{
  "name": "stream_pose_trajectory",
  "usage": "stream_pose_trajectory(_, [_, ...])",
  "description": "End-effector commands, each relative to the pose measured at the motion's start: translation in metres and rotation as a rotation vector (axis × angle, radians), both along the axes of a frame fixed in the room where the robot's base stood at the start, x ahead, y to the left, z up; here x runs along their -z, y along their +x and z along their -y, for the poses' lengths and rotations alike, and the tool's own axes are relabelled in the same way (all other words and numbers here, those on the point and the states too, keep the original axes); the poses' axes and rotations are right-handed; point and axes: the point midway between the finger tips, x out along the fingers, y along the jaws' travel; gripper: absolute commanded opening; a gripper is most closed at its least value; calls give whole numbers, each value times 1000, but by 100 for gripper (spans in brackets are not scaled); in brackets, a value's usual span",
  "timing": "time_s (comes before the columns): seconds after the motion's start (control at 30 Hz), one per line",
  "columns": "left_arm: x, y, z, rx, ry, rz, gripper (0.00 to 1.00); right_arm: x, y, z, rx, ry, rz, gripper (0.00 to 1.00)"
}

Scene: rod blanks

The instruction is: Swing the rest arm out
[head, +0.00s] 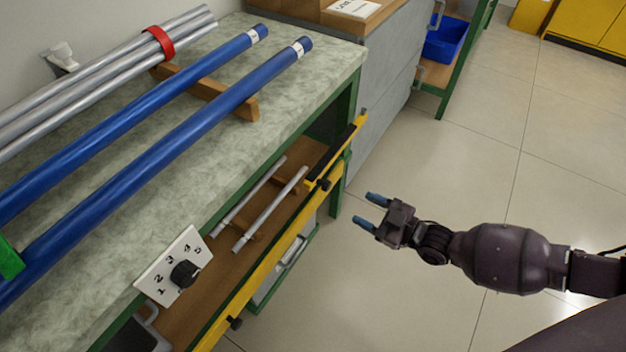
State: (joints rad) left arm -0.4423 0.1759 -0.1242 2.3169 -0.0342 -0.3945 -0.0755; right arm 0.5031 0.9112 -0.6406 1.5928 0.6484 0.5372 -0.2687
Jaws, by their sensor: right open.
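A long yellow bar (268,262) with black knobs runs along the front of the bench and looks like the rest arm. It lies close along the bench side, and a black strip (334,155) shows on its far end. My right gripper (370,211) is open and empty, with blue fingertips pointing left. In the picture it is to the right of the bar's far part, apart from it, over the floor. My left gripper is out of view.
The green-framed bench (300,85) carries blue rods (165,145) and grey rods (95,78) on wooden supports. A white dial plate (166,262) is at its front edge. Two short rods (271,208) lie on the lower shelf. A grey cabinet (390,90) stands beyond. The floor at right is clear.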

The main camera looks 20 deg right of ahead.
Motion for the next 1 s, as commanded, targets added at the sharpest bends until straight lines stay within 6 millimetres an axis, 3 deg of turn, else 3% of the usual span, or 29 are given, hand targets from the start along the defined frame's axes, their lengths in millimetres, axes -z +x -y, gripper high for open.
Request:
stream_pose_trajectory(0.23, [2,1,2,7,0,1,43,1,16,0,-2,-2,19,55])
stream_pose_trajectory(0.7, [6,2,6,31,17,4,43,3,74,-47,-4,-2,17,55])
stream_pose_trajectory(1.0, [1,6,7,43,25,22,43,1,92,-60,-3,-3,17,55])
